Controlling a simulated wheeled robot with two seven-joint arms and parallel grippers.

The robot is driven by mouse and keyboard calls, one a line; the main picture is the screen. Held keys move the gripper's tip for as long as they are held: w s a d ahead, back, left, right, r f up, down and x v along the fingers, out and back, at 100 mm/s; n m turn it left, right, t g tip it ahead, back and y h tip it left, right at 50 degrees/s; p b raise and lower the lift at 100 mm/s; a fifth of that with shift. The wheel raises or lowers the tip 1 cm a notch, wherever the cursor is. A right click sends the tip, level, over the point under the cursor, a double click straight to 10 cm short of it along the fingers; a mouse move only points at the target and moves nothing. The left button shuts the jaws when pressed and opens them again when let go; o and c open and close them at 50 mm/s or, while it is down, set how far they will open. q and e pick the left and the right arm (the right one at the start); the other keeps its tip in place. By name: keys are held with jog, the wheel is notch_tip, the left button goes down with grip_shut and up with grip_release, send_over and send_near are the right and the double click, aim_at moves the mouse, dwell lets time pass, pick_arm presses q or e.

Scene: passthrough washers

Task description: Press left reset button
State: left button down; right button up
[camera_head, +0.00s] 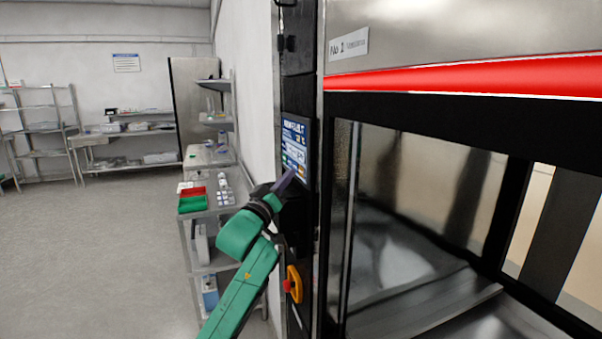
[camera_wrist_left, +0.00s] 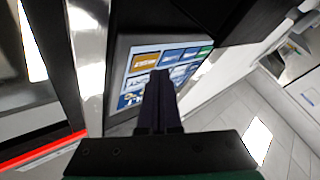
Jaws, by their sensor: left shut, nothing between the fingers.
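A control panel with a lit blue and white screen (camera_head: 295,140) is set on the dark post left of the washer's glass door. My left gripper (camera_head: 288,178) is shut and empty, its fingertips at the lower part of this screen. In the left wrist view, the closed fingers (camera_wrist_left: 160,78) overlap the screen (camera_wrist_left: 145,62), which shows rows of coloured tiles. The fingers hide part of it, and I cannot tell whether they touch it. I cannot make out which tile is the left reset button. My right gripper is not in view.
A red knob on a yellow plate (camera_head: 292,284) sits below the panel. The washer's glass door (camera_head: 400,220) fills the right side. A metal shelf rack with red and green trays (camera_head: 193,204) stands behind my left arm. The floor at left is clear.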

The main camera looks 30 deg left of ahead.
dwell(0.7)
pick_arm(q)
jog(key=shift+w+d, duration=0.25)
jog(key=shift+w, duration=0.1)
jog(key=shift+w+d+p, duration=0.2)
jog(key=shift+w+p, duration=0.05)
jog(key=shift+p, duration=0.05)
dwell(0.7)
jog(key=shift+s+a, duration=0.4)
jog(key=shift+s, duration=0.2)
jog(key=s+a, duration=0.1)
jog(key=s, duration=0.1)
jog(key=s+a, duration=0.2)
dwell(0.4)
